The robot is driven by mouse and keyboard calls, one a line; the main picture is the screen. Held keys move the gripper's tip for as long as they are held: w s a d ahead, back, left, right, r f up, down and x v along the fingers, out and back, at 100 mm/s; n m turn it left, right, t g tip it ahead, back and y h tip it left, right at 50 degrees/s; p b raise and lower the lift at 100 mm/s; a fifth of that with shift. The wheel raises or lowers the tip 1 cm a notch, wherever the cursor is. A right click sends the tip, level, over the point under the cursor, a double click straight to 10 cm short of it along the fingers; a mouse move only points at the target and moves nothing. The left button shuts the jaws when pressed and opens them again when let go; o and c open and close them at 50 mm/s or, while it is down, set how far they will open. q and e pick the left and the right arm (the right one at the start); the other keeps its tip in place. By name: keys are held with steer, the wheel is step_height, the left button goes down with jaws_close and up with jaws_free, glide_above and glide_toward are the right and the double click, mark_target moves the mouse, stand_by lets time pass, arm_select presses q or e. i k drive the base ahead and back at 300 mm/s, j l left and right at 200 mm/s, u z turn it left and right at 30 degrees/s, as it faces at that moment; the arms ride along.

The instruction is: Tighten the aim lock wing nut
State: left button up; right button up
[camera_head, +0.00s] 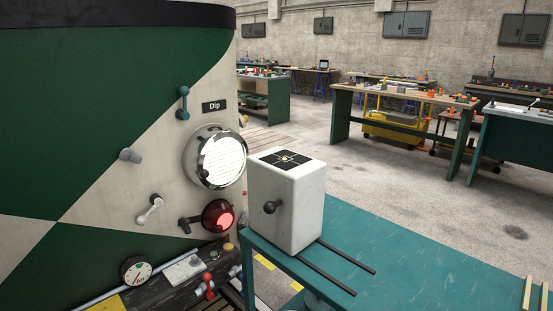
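A round, lit headlight (221,160) with a chrome rim sits on the green and cream tram front, below a black "Dip" label (214,107). Several small fittings surround it: a blue-grey handle (183,103), a grey knob (130,155), a pale lever (150,208) and a dark lever (186,223) beside a glowing red lamp (221,217). I cannot tell which fitting is the aim lock wing nut; no wing shape is clear at this size. Neither of my grippers is in view.
A white box (300,212) with a target pattern on top and a dark ball knob stands close to the headlight, on rails on a teal bench (410,262). A gauge (136,270) and red valve (208,284) sit low on the tram. Workbenches (400,93) stand beyond open floor.

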mark_target(127, 154)
steer(key=u, duration=1.1)
